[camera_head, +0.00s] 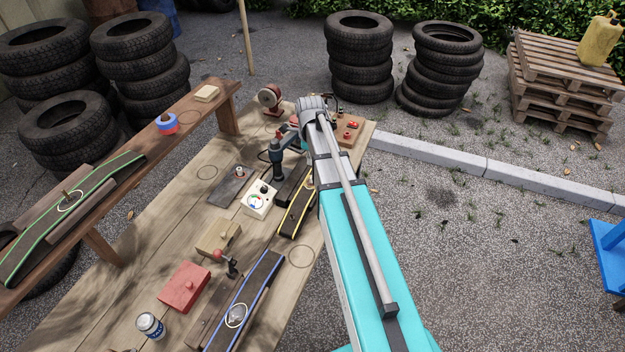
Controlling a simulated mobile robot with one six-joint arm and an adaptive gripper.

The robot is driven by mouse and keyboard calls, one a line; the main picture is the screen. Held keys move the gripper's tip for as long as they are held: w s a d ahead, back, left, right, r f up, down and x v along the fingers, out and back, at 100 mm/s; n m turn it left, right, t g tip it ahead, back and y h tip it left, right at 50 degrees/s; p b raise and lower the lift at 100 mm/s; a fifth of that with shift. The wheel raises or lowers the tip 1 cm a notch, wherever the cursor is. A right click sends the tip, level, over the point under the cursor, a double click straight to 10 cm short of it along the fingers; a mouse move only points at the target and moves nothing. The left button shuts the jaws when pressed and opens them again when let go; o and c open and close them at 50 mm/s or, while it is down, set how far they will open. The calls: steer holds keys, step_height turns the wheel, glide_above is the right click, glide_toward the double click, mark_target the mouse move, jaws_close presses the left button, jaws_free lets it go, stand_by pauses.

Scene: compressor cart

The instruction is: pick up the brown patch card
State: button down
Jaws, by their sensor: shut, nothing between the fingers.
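My gripper (278,177) points down over the middle of the wooden workbench (140,268). It is shut and empty, close to a dark strip on the bench; I cannot tell whether it touches anything. I cannot pick out the brown patch card with certainty. A brown board with red pieces (347,131) lies at the bench's far right end, partly behind my arm. A flat dark plate (230,187) lies left of my gripper. My turquoise arm hides part of the bench's right side.
A white gauge box (259,200), a yellow-edged strip (296,214), a red box (184,287), a can (150,326) and a blue-edged strip (245,300) crowd the bench. A raised shelf (190,113) runs along its left. Tire stacks (360,60) stand behind.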

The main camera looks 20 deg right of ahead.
steer(key=c, duration=1)
jaws_free()
steer(key=shift+r, duration=0.15)
steer(key=shift+c, duration=0.2)
steer(key=shift+o, duration=1.1)
steer(key=shift+r+p, duration=0.25)
steer(key=shift+p, duration=0.2)
steer(key=o, duration=0.5)
steer(key=r+p, duration=0.4)
steer(key=shift+s+d, duration=0.15)
steer(key=shift+d, duration=0.05)
steer(key=shift+c, duration=0.2)
steer(key=shift+r+p, duration=0.45)
steer(key=shift+r, duration=0.05)
steer(key=shift+f, duration=0.15)
step_height(320, 180, down, 8)
steer(key=b, duration=0.8)
steer(key=shift+f+b, duration=0.2)
steer(key=shift+b, duration=0.15)
